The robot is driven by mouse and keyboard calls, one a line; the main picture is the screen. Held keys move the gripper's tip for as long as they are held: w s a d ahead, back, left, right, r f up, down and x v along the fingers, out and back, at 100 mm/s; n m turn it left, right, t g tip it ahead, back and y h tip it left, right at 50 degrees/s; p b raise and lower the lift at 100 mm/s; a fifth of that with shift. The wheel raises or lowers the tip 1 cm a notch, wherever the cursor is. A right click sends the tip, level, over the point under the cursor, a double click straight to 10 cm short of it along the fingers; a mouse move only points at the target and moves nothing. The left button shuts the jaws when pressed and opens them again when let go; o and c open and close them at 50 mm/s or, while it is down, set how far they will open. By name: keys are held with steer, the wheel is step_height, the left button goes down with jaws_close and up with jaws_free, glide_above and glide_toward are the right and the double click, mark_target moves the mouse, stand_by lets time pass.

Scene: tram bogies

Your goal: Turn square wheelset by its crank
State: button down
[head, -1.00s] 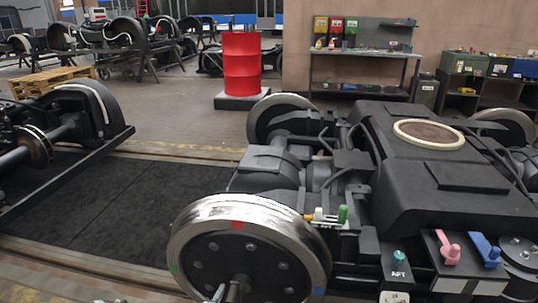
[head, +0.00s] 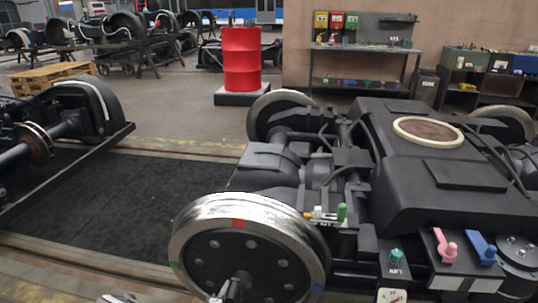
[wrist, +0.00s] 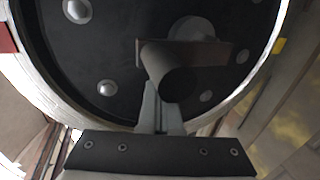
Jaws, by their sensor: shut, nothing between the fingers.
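The wheelset's near wheel (head: 250,250) stands at the lower middle of the head view, with a bright steel rim and a dark bolted face. Its rim has a red mark at the top, a green one at left and a blue one at lower right. The crank (wrist: 180,75) sticks out from the wheel face towards the wrist camera, with a dark round handle end. My gripper (wrist: 158,100) is shut and empty, its fingertips right at the handle's lower left side. Whether they touch it I cannot tell.
The dark bogie frame (head: 430,165) fills the right side. A pink lever (head: 445,246), a blue lever (head: 482,247) and a teal knob (head: 396,256) sit on its near end. A green-tipped part (head: 342,212) stands beside the wheel.

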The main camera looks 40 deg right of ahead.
mark_target(239, 285)
steer(key=shift+s, duration=0.1)
steer(key=shift+s+d+r+p, duration=0.15)
steer(key=shift+s+d+p, duration=0.45)
steer(key=shift+s+p, duration=0.2)
steer(key=shift+s+d+r+p, duration=0.1)
steer(key=shift+s+d+p, duration=0.15)
steer(key=shift+p, duration=0.2)
steer(key=shift+s+d+p, duration=0.3)
steer(key=shift+s, duration=0.15)
steer(key=shift+s+d+p, duration=0.35)
steer(key=shift+s+d+f, duration=0.2)
steer(key=shift+s+f, duration=0.05)
steer(key=shift+s, duration=0.1)
stand_by(0.4)
